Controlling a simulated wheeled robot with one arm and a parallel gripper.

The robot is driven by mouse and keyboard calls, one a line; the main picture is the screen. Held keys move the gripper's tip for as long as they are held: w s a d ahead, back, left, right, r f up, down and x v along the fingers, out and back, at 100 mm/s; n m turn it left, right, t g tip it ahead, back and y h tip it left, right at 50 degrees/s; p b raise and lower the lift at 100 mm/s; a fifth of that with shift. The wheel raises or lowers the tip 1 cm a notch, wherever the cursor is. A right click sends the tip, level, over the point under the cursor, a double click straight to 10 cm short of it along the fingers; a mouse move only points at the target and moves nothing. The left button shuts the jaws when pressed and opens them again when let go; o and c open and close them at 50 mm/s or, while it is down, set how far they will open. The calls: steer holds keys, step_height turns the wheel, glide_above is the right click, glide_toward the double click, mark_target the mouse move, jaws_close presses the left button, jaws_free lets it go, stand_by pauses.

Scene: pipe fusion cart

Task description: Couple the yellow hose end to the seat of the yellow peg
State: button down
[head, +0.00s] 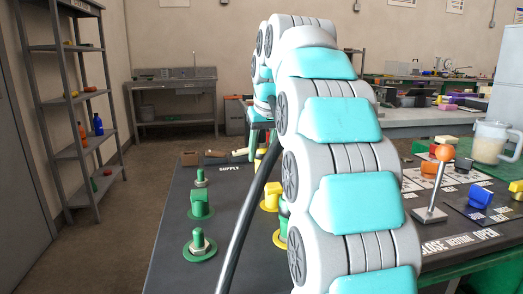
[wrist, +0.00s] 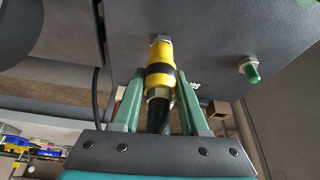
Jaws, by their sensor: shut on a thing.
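In the wrist view, my gripper (wrist: 160,92) has its green fingers on either side of the yellow hose end (wrist: 160,62), shut on it. The hose end has a black band and a metal hex collar, and the black hose (wrist: 158,118) runs back between the fingers. A metal hex piece (wrist: 160,38) shows right at its far tip on the dark panel; I cannot tell whether they touch. In the head view, yellow fittings (head: 270,196) stand on the cart, partly behind my arm, with a yellow base (head: 281,238) nearer. My gripper is hidden there.
Green fittings with metal nuts (head: 199,242) stand on the dark cart top (head: 178,225) at left. A green-tipped peg (wrist: 250,72) is right of the hose end. An orange-knobbed lever (head: 440,185) and a clear jug (head: 489,143) stand at right.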

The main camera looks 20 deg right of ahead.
steer(key=shift+f, duration=0.35)
steer(key=shift+c, duration=1.8)
jaws_free()
steer(key=shift+r, duration=0.1)
steer(key=p+v, duration=0.1)
steer(key=v, duration=0.6)
steer(key=shift+s+r+p, duration=0.1)
steer(key=shift+r+p, duration=0.1)
steer(key=shift+p, duration=0.1)
steer(key=shift+s, duration=0.1)
